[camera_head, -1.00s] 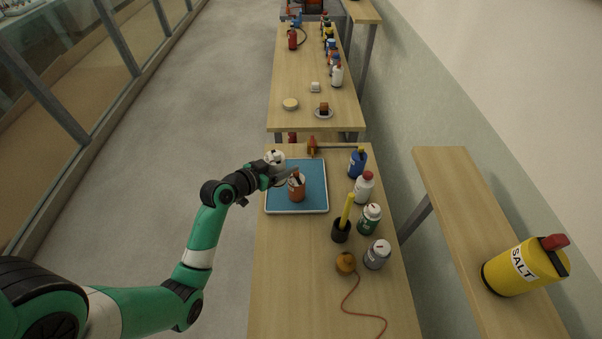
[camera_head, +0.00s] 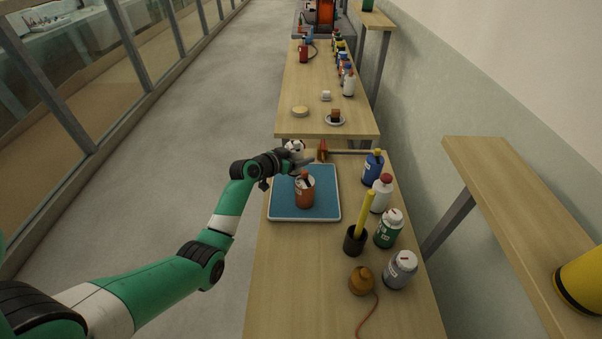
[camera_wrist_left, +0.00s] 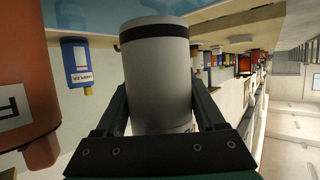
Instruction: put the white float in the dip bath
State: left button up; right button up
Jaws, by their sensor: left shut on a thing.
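The white float (camera_head: 294,145) is a white cylinder with a dark band; it fills the middle of the left wrist view (camera_wrist_left: 157,85). My left gripper (camera_head: 302,162) is shut on it, one finger on each side, and holds it near the far edge of the blue tray (camera_head: 283,213). An orange-brown pot (camera_head: 305,195) stands on the tray, just nearer than the gripper; it looms at the left of the wrist view (camera_wrist_left: 25,75) with a partly cut-off label. I cannot tell which thing is the dip bath. My right gripper is not in view.
A blue bottle (camera_head: 373,166), white bottle (camera_head: 382,193), green-labelled jar (camera_head: 389,228), grey jar (camera_head: 400,269), dark cup (camera_head: 355,240) and orange-brown corded item (camera_head: 361,281) line the bench's right side. A second bench (camera_head: 318,75) lies beyond. The bench's near left is clear.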

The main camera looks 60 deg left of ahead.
pick_arm(q)
jog(key=shift+w+a+f, duration=0.25)
jog(key=shift+w+f, duration=0.05)
jog(key=shift+a+f, duration=0.1)
jog(key=shift+f, duration=0.1)
notch_tip(320, 180, down, 3)
jog(key=shift+w+f+b, duration=0.1)
jog(key=shift+f+b, duration=0.05)
jog(key=shift+b, duration=0.9)
jog(key=shift+f, duration=0.15)
jog(key=o, duration=1.5)
